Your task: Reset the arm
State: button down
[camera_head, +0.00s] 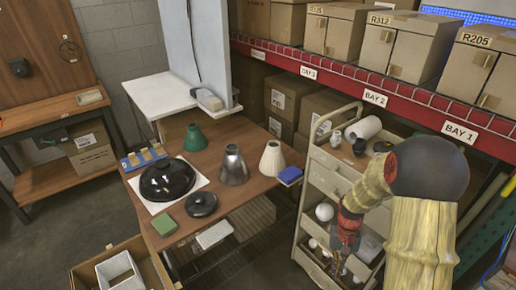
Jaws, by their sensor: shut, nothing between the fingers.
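My arm comes in from the right in the head view and bends down over the cart. My gripper (341,264) hangs low in front of the cart's lower shelves, well to the right of the table. It is shut and holds nothing; its fingertips are small and hard to make out. The lamp parts stand on the wooden table (240,198), apart from my gripper: a black dome shade (167,180), a grey metal shade (233,167), a cream shade (272,158), a green shade (195,138) and a dark round base (201,204).
The beige cart (316,187) holds white bulbs and other small parts close around my gripper. Red-edged shelving (340,82) with boxes runs behind. An open cardboard box (146,263) stands at lower left. Floor shows left of the table.

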jog(key=s+a+r+n+t, duration=0.1)
jog(key=s+r, duration=0.4)
jog(key=r, duration=0.6)
jog(key=s+a+r+n+t+p, duration=0.1)
jog(key=s+a+r+t, duration=0.3)
jog(key=r, duration=0.8)
jog(key=s+a+r+n+t, duration=0.1)
jog(key=s+a+r+t, duration=0.2)
jog(key=s+r, duration=0.5)
notch_tip(320, 180, up, 4)
jog(key=shift+a+r+t+h, duration=0.2)
jog(key=shift+t+h, duration=0.1)
jog(key=shift+t, duration=0.1)
